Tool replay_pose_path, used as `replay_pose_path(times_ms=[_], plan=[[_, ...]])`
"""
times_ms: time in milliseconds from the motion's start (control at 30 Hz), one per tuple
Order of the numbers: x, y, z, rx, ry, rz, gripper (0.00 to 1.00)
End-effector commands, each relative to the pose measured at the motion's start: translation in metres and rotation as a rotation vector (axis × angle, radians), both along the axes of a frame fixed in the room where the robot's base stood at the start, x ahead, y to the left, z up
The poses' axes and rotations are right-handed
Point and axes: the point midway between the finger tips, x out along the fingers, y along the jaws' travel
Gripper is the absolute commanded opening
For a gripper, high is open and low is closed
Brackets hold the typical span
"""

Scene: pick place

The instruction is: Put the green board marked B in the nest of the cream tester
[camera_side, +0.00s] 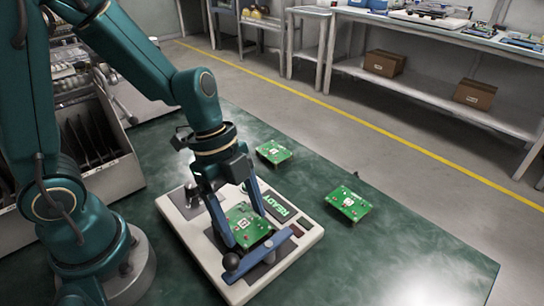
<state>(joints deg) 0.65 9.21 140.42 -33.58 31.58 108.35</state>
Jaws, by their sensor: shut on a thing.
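The cream tester (177,214) lies on the green table, with a lit display reading READY (282,207). My gripper (247,229) points down over its middle, its two blue fingers shut on a green board (243,217) with a white label. The board is at or just above the nest area; I cannot tell whether it is seated. The mark on its label is too small to read surely. A blue bar (262,257) with a black knob (231,261) lies across the tester's front, near the board's front edge.
Two other green boards lie on the table, one behind the tester (273,152) and one to its right (348,203). A grey rack (105,150) stands at the left. The table (400,260) is clear at the right front.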

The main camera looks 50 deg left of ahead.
Motion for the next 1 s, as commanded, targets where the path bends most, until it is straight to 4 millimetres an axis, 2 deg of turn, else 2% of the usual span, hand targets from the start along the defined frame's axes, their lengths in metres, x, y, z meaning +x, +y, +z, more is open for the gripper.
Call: replay_pose_path(times_ms=[1000], plan=[[0.0,0.0001,-0.008,0.0,0.0,0.001,0.25]])
